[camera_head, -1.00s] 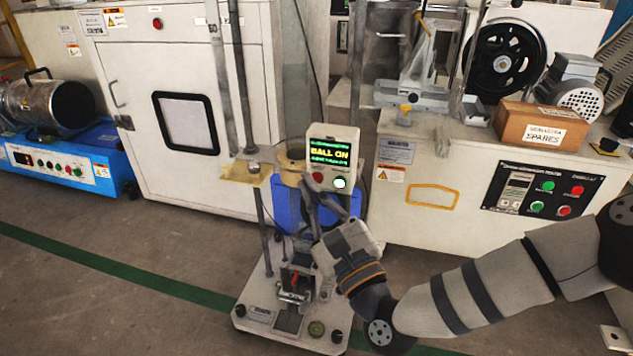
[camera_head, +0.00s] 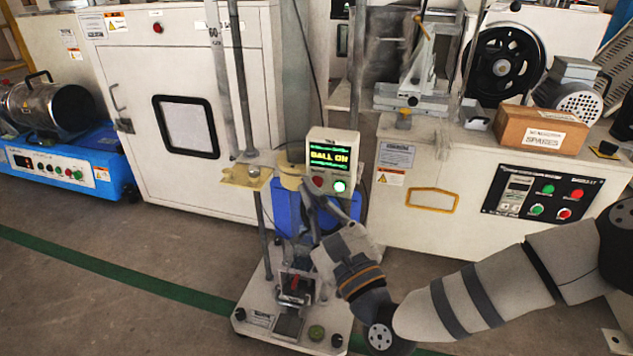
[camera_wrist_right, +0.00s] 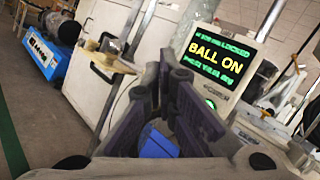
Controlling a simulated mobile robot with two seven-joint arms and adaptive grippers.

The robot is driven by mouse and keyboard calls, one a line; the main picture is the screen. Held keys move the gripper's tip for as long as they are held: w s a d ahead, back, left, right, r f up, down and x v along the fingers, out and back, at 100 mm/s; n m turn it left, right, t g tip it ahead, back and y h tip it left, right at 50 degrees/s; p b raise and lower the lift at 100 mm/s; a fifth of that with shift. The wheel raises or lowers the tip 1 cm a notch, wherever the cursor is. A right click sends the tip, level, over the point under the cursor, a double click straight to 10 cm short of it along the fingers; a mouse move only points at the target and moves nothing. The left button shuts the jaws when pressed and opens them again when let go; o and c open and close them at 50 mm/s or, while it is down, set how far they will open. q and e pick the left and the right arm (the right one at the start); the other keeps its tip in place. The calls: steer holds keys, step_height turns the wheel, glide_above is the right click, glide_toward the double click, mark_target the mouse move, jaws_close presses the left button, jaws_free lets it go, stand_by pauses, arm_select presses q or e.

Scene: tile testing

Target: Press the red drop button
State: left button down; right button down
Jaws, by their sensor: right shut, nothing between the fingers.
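The red drop button (camera_head: 318,181) is on the front of a small light-coloured control box (camera_head: 346,139), at its lower left. A lit green-white button (camera_head: 339,186) is beside it; a green button also shows in the wrist view (camera_wrist_right: 211,104). The box's screen (camera_head: 328,157) reads "BALL ON", also readable in the wrist view (camera_wrist_right: 221,52). My right gripper (camera_head: 309,192) is shut and empty, its fingertips just below and left of the red button. Contact cannot be told. In the wrist view the fingers (camera_wrist_right: 166,72) point towards the box's left side, and the red button is not visible. My left gripper is out of view.
The box is on a drop tester with upright rods and a white base (camera_head: 257,324). A yellowish bracket (camera_head: 240,178) is left of the box. A blue container (camera_head: 287,212) is behind the gripper. Cabinets stand behind. The floor at left is clear.

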stand_by(0.3)
steer(key=shift+w+d+b, duration=0.15)
steer(key=shift+w+b, duration=0.15)
steer(key=shift+w, duration=0.15)
steer(key=shift+w+d+b, duration=0.15)
steer(key=shift+w+b, duration=0.2)
steer(key=shift+w, duration=0.1)
stand_by(0.5)
steer(key=shift+s+a+p, duration=0.25)
steer(key=shift+s+p, duration=0.25)
steer(key=shift+s, duration=0.4)
steer(key=s, duration=0.1)
steer(key=s+a+p, duration=0.1)
steer(key=s, duration=0.1)
steer(key=s+p, duration=0.1)
steer(key=shift+s+a, duration=0.3)
steer(key=shift+s, duration=0.05)
stand_by(0.4)
